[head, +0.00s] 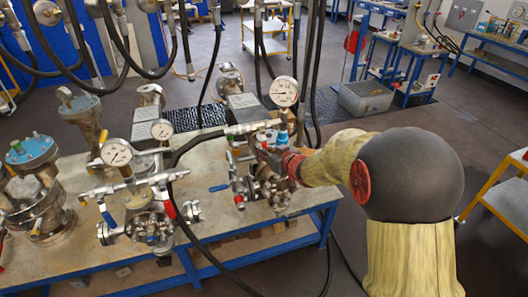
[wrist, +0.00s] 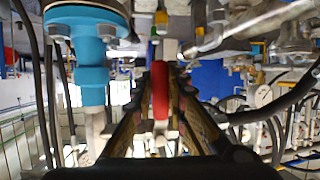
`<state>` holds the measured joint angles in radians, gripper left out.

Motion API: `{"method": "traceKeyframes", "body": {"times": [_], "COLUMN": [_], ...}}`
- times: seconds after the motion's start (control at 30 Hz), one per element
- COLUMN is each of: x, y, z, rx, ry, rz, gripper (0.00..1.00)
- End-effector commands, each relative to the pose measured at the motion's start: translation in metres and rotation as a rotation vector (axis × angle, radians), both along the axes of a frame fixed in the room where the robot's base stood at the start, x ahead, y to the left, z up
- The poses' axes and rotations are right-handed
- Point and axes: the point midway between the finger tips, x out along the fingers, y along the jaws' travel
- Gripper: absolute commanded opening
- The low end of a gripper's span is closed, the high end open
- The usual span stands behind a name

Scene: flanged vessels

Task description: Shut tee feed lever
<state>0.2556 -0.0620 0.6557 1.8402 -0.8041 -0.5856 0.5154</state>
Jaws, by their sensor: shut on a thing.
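A red lever (wrist: 160,90) stands upright in the middle of the wrist view, between the two fingers of my gripper (wrist: 160,105). The fingers are shut on it from both sides. In the head view my gripper (head: 268,158) reaches in from the right to the right-hand flanged vessel (head: 268,188), among its valves and pipe fittings. The lever itself is mostly hidden there by the gripper. A blue fitting (wrist: 90,65) under a blue flange is close on the left in the wrist view.
A second vessel (head: 150,225) with a pressure gauge (head: 116,152) and red and blue levers stands left on the workbench (head: 215,265). Another gauge (head: 284,91) rises just above my gripper. Black hoses (head: 215,135) hang and loop close by. The floor right of the bench is mostly clear.

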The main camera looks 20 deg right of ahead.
Motion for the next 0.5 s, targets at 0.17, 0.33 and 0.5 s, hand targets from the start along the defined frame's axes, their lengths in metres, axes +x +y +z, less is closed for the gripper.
{"method": "traceKeyframes", "body": {"times": [0.17,0.33,0.5], "x": [-0.0003,-0.0002,-0.0002], "y": [-0.0007,-0.0007,-0.0004], "z": [-0.0008,-0.0006,-0.0003], "rx": [-0.002,-0.001,-0.001], "ry": [0.002,0.001,0.001], "rz": [-0.001,-0.001,-0.001], "gripper": [0.00,0.23,0.33]}}
